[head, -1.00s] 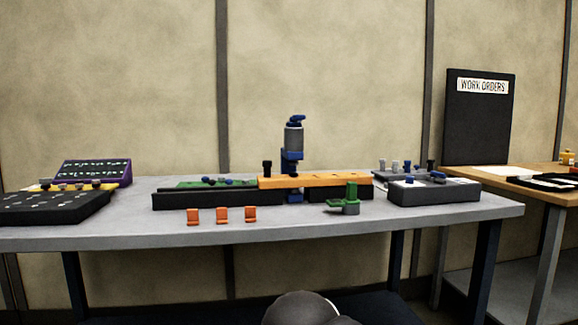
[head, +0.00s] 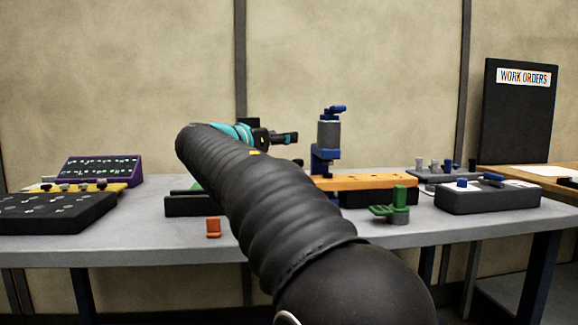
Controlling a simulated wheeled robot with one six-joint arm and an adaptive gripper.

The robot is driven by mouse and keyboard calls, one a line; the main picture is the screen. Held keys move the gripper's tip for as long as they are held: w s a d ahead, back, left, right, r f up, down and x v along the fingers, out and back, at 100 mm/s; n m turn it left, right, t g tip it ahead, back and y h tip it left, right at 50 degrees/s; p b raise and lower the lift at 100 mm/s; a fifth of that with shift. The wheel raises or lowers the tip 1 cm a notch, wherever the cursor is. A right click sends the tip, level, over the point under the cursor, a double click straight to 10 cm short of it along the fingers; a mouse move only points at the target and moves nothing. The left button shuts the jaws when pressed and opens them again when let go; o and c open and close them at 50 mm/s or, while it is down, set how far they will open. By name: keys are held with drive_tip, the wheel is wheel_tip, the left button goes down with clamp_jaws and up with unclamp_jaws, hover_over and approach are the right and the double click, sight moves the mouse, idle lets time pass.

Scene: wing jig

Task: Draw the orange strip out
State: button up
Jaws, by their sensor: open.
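The orange strip (head: 370,181) lies along the top of the dark jig block (head: 380,198) in the middle of the table. My arm crosses the front and hides the strip's left part. My gripper (head: 292,138) is raised above the jig, left of the blue and grey post (head: 328,140), and points right. It is open and holds nothing that I can see. A gap shows between the gripper and the strip below.
A green clamp (head: 398,207) stands before the strip. An orange block (head: 213,227) sits near the front edge. A dark grey box (head: 487,197) is at right. Black (head: 55,212) and purple (head: 98,170) trays are at left. Bare tabletop (head: 460,228) shows front right.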

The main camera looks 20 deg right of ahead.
wheel_tip(320, 180, down, 8)
drive_tip(key=x, duration=0.6)
drive_tip(key=shift+s+r+p, duration=0.1)
drive_tip(key=shift+r+p, duration=0.1)
drive_tip(key=shift+p, duration=0.2)
drive_tip(key=shift+x, duration=0.85)
drive_tip(key=shift+f, duration=0.1)
clamp_jaws()
